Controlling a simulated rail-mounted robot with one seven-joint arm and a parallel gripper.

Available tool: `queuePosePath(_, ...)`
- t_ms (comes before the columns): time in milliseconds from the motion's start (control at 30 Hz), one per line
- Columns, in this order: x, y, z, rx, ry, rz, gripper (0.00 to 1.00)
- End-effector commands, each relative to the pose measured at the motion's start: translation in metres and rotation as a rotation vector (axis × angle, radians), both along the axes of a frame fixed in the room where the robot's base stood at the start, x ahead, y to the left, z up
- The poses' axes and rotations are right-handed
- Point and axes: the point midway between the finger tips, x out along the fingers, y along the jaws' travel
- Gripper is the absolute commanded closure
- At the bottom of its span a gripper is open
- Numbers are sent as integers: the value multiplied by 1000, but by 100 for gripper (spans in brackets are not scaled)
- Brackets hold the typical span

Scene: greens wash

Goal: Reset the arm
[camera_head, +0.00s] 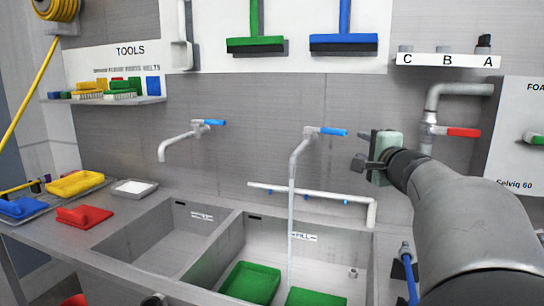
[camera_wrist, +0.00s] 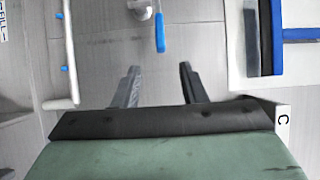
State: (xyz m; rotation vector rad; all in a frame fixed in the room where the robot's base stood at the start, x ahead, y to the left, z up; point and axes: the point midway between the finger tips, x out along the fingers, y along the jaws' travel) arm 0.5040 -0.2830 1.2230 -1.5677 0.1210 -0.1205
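My arm reaches in from the right in the head view. My gripper (camera_head: 364,164) is in the air in front of the back wall, to the right of the right tap. In the wrist view the two dark fingers of my gripper (camera_wrist: 157,84) stand apart with nothing between them. The right tap's blue handle (camera_wrist: 160,32) shows beyond the fingertips there and is not touched. The same blue handle (camera_head: 333,132) is in the head view, left of my gripper.
A water stream (camera_head: 291,220) falls from the right tap into the right sink, where green containers (camera_head: 250,283) lie. A white pipe (camera_head: 320,197) runs along the wall below my gripper. A red-handled valve (camera_head: 462,132) and the labelled C-B-A shelf (camera_head: 447,61) are close by.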

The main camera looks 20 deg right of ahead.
Motion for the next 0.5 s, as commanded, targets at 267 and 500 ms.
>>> queuePosePath(267,10,51,-21,-56,109,125,62)
queuePosePath(500,-13,200,-107,-279,478,534,62)
